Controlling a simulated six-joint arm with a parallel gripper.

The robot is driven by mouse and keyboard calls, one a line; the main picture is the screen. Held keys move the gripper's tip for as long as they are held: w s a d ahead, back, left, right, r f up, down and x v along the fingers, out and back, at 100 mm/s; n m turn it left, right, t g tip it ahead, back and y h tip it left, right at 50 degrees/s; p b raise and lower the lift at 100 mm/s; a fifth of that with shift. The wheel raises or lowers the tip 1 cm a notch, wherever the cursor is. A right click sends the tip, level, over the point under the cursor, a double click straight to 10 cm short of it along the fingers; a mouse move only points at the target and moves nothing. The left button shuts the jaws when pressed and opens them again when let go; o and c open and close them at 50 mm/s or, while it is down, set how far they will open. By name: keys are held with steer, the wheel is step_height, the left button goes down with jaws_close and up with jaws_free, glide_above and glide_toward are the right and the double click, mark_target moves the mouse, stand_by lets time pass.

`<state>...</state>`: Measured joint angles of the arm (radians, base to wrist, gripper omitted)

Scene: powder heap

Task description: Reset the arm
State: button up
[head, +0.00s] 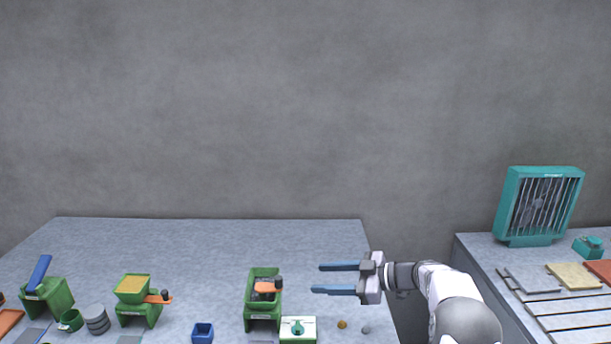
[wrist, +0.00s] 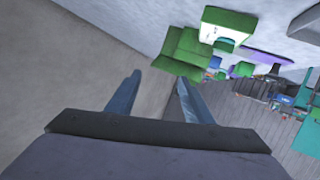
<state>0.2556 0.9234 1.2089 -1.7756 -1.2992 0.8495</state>
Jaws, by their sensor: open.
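My gripper (head: 318,278) is open and empty, its two blue fingers apart and pointing left above the right part of the grey table (head: 200,239). It also shows in the wrist view (wrist: 158,82), with nothing between the fingers. My arm reaches in from the lower right in the head view. A green machine (head: 262,312) with an orange lever stands on the table to the left of the gripper, apart from it. In the wrist view green blocky shapes (wrist: 182,52) show beyond the fingers.
Green machines (head: 137,312), a blue-handled green one (head: 47,295), grey discs (head: 96,320), a blue box (head: 203,332) and a green-white box (head: 298,332) line the table front. A teal fan unit (head: 539,205) stands on the right bench. The table's back is clear.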

steer(key=w+d+r+m+t+h+p, duration=0.1)
steer(key=w+d+r+m+t+h, duration=0.45)
steer(key=r+m+t+h, duration=0.2)
steer(key=s+d+f+m+g+h+p, duration=0.1)
steer(key=s+d+f+m+h, duration=0.15)
steer(key=s+d, duration=0.2)
steer(key=s+d+f+m+g+h, duration=0.2)
steer(key=s+d+m+h, duration=0.15)
steer(key=s, duration=0.25)
steer(key=s+a+f+g, duration=0.1)
steer(key=s+f+g, duration=0.2)
steer(key=s, duration=0.8)
steer(key=s+a+f+m+g, duration=0.1)
steer(key=s+a+f+g, duration=0.1)
steer(key=s, duration=0.9)
steer(key=s+a+f+m+g+p, duration=0.1)
steer(key=s+f+g, duration=0.3)
steer(key=s, duration=0.7)
steer(key=shift+s+a+f+g, duration=0.25)
steer(key=shift+s+a+g, duration=0.1)
steer(key=shift+a+g, duration=0.1)
